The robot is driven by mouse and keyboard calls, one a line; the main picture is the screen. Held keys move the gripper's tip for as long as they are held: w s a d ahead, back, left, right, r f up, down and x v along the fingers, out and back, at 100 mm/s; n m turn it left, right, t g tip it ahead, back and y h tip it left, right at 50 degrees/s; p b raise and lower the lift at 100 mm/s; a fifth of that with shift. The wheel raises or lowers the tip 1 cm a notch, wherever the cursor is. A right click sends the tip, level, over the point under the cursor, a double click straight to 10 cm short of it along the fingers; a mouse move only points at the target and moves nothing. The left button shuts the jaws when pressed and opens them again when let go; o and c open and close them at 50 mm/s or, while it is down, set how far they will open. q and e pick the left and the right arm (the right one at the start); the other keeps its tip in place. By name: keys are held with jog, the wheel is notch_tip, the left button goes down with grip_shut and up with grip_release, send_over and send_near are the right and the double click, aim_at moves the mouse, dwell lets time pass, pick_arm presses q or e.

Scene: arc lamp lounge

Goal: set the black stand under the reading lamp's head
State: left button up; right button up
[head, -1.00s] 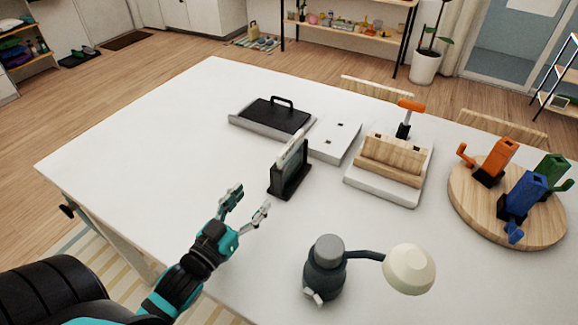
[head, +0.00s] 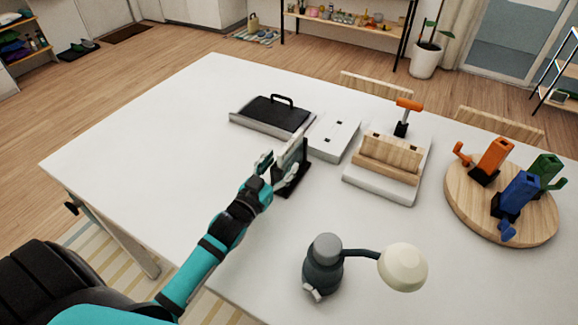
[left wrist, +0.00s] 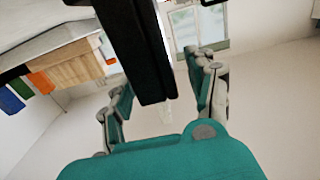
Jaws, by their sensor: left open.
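The black stand (head: 293,183) is upright near the middle of the white table, with a pale-topped panel in it. My left gripper (head: 273,162) is open at the stand's left side and hides part of it. In the left wrist view a black bar of the stand (left wrist: 140,50) reaches down between the open fingers (left wrist: 160,95); I cannot tell if they touch it. The reading lamp (head: 322,268) stands at the near edge, and its cream head (head: 403,267) hangs to the right over bare table. My right gripper is not in view.
A black tray with a handle (head: 272,112) and a white plate (head: 333,138) lie behind the stand. A wooden block holder (head: 388,165) is to the right. A round board (head: 460,212) with coloured pieces is at far right. The table's left side is clear.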

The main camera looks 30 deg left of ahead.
aim_at(288, 156)
pick_arm(q)
jog(key=w, duration=0.4)
jog(key=shift+w+d, duration=0.1)
jog(key=shift+c, duration=0.8)
grip_shut()
jog(key=shift+r, duration=0.1)
